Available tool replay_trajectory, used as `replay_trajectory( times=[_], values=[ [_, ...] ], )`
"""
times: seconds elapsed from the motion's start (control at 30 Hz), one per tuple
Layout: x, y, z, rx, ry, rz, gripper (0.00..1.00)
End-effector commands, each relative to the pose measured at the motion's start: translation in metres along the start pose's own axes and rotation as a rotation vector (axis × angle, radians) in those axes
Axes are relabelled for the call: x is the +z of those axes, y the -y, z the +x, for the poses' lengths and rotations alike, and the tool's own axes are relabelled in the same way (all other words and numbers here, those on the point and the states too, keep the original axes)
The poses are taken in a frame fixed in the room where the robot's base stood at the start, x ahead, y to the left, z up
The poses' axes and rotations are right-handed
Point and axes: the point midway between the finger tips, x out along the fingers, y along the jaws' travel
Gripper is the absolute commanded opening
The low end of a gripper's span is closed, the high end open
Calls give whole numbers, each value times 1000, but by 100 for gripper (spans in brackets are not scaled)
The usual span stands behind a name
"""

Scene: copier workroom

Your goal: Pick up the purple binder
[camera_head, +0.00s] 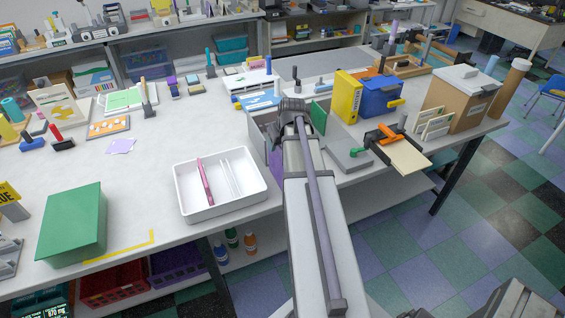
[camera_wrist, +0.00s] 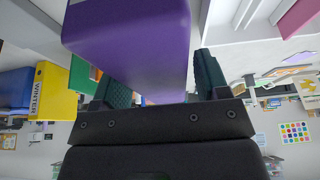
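The purple binder (camera_wrist: 135,35) fills the upper middle of the wrist view, lying in line with the space between my gripper's fingers. My gripper (camera_wrist: 165,85) has its two dark fingers spread, one on each side of the binder; whether either touches it is hard to tell. In the head view only a purple patch of the binder (camera_head: 276,166) shows beside my arm, next to a grey holder (camera_head: 257,142). My arm hides the gripper's fingers there.
A yellow binder (camera_head: 346,97) and a blue box (camera_head: 381,97) stand right of my arm. A green box (camera_head: 72,223) sits at the front left. A grey block (camera_head: 345,156) is close on the right.

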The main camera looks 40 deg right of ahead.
Motion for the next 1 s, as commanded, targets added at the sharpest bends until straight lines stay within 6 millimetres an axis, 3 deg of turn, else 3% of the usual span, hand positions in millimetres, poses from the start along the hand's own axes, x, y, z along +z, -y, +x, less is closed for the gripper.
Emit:
replay_trajectory(
  times=[0.07, 0.7, 1.0],
  values=[
    [0, 0, 0, 0, 0, 0, 60],
    [0, 0, 0, 0, 0, 0, 0],
    [0, 0, 0, 0, 0, 0, 0]
  ],
)
